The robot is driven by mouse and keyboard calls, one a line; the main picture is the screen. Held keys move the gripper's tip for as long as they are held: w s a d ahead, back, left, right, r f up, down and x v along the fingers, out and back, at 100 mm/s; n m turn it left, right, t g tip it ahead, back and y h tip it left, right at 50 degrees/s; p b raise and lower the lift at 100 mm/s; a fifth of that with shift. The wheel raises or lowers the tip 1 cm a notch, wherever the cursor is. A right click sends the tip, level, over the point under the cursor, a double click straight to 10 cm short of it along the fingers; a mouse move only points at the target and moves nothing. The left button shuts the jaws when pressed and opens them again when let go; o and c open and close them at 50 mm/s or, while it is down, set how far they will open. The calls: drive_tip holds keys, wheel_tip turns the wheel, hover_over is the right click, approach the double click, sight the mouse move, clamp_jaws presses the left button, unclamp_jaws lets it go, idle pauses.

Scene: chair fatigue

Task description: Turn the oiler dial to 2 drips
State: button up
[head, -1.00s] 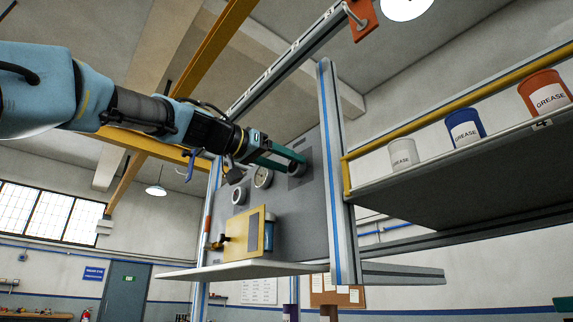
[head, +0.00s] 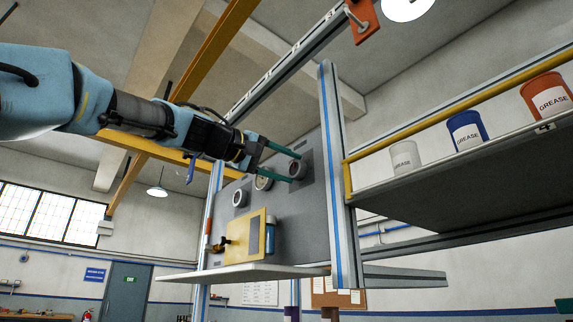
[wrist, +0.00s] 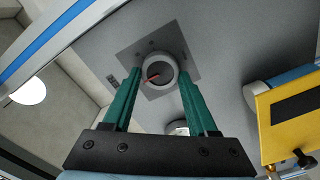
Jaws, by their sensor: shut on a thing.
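The dial (head: 297,168) is a round grey knob on a dark square plate, high on the grey panel. In the wrist view, the dial (wrist: 158,72) shows a pale rim and a red pointer toward the lower left of its face. Small marks sit on the plate around it, too small to read. My gripper (head: 296,168) is shut on the dial, one green finger on each side of it. The wrist view shows the fingertips of my gripper (wrist: 158,76) at the dial's left and right edges.
Two round gauges (head: 240,198) sit left of the dial. A yellow plate (head: 244,237) with a blue cylinder (head: 269,235) is below. A blue-striped post (head: 337,180) stands close right of the dial. A shelf (head: 480,165) with grease tubs is farther right.

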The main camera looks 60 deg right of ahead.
drive_tip(key=n+p, duration=0.1)
drive_tip(key=n, duration=0.5)
drive_tip(key=shift+w, duration=0.1)
drive_tip(key=n+p, duration=0.1)
drive_tip(key=n, duration=0.4)
drive_tip(key=shift+f+n+p, duration=0.2)
drive_tip(key=shift+n+p, duration=0.1)
drive_tip(key=shift+p, duration=0.05)
drive_tip(key=o, duration=1.4)
drive_tip(key=shift+b+v, duration=2.7)
drive_tip(key=shift+v, duration=2.7)
